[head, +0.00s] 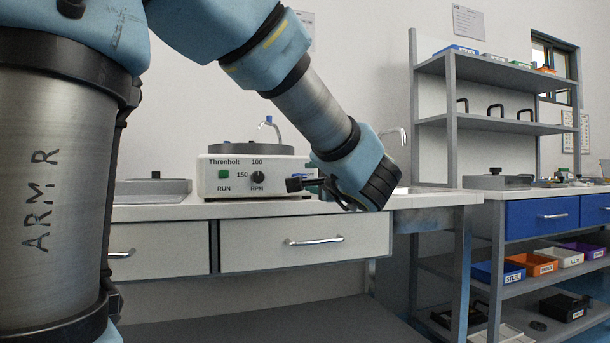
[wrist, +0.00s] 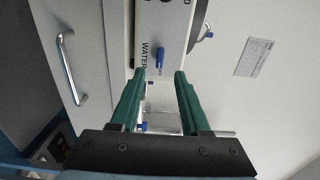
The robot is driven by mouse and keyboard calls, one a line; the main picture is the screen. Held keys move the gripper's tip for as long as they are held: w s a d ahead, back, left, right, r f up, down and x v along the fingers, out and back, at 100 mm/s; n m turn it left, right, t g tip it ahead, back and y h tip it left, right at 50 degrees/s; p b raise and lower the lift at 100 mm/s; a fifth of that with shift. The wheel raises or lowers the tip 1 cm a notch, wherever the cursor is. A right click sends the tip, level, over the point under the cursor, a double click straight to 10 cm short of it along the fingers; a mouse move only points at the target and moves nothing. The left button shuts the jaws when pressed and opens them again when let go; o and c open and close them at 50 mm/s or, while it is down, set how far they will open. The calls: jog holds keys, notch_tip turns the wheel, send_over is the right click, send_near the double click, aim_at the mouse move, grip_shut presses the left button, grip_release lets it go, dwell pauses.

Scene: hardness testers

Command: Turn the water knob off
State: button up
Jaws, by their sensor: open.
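The water knob (wrist: 160,58) is a small blue lever on the white machine's front panel, beside the printed word WATER in the wrist view. My gripper (wrist: 160,73) is open, with its two green fingers apart and nothing between the tips. The knob shows just beyond the gap between the fingertips, and I cannot tell if anything touches.
The machine has a green RUN button (head: 224,174), a black RPM dial (head: 258,177) and a grey disc on top. A blue-tipped tap (head: 268,123) rises behind it. The bench has drawers with bar handles (head: 315,241). Shelves (head: 495,122) stand to the right.

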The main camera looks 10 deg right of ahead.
jog(key=shift+s+d, duration=0.15)
jog(key=shift+s, duration=1.25)
jog(key=a+f+n+g+y+p, duration=0.2)
jog(key=a+f+n+g+y, duration=0.2)
jog(key=a+f+g, duration=0.85)
jog(key=s+a+f+n+g+h+p, duration=0.1)
jog(key=s+a+f+n+h, duration=0.1)
jog(key=s+a+f+n, duration=0.3)
jog(key=s+a+f+n+g+h, duration=0.1)
jog(key=s+a+f+n+h, duration=0.15)
jog(key=f, duration=0.45)
jog(key=s+a+f+n+g+h+p, duration=0.1)
jog(key=s+a+f+n+g+h, duration=0.1)
jog(key=s+f+n, duration=0.3)
notch_tip(320, 180, up, 37)
jog(key=w+m+p, duration=0.1)
jog(key=w+p, duration=0.1)
jog(key=p, duration=3.6)
jog(key=shift+w, duration=0.2)
